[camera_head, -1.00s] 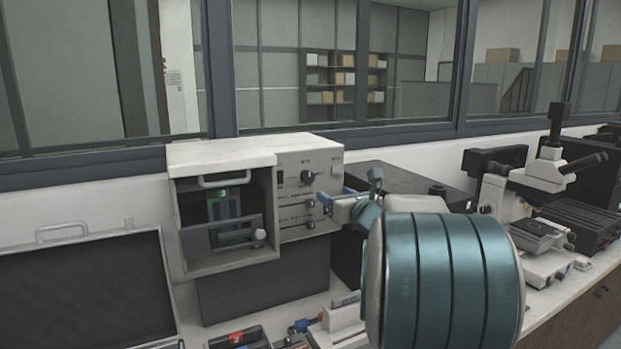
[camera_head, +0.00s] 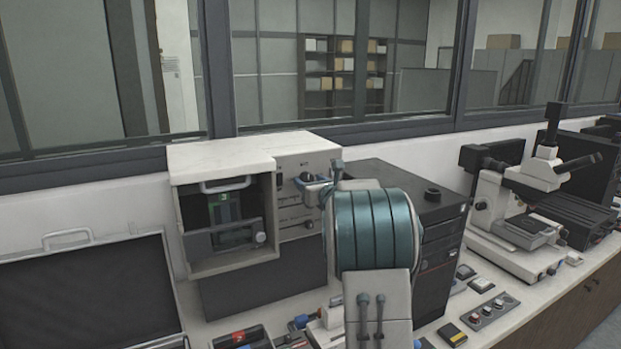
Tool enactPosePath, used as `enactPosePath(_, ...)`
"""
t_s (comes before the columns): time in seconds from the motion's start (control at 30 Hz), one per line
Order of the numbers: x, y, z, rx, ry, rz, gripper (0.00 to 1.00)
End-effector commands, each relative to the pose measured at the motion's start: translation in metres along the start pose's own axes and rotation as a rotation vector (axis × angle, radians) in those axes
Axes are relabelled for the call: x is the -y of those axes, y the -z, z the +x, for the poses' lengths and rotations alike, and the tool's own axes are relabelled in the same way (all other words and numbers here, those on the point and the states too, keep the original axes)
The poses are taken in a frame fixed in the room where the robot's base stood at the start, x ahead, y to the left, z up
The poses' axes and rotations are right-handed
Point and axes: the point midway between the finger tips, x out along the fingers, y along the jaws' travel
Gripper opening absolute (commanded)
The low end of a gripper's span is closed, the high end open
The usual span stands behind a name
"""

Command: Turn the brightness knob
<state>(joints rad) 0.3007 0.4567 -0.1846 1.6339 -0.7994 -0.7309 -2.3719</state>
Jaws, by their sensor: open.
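The beige press unit (camera_head: 222,152) stands on the bench at centre left. Its right-hand control panel (camera_head: 318,160) carries a large dark knob (camera_head: 306,176) near the top and smaller controls below; the labels are too small to read, so I cannot tell which is the brightness knob. My gripper (camera_head: 312,188) is in front of this panel at the large knob, its blue fingers open. Whether the fingers touch the knob or surround it is unclear. My arm hides the right part of the panel.
A black computer tower (camera_head: 440,250) stands right of my arm, with a microscope (camera_head: 525,190) farther right. An open-lidded case (camera_head: 85,290) is at the left. Small boxes and a button panel (camera_head: 490,310) lie on the bench front.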

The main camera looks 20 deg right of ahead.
Motion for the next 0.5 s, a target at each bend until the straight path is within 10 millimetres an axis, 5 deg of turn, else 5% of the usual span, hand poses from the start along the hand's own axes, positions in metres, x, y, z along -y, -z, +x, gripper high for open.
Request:
enactPosePath(0.33, -0.0001, 0.001, 0.0038, -0.001, 0.0, 0.001, 0.56)
enactPosePath(0.37, -0.0001, 0.001, 0.0038, -0.001, 0.0, 0.001, 0.53)
enactPosePath(0.5, 0.0, 0.0009, 0.0037, -0.001, 0.0, 0.001, 0.14)
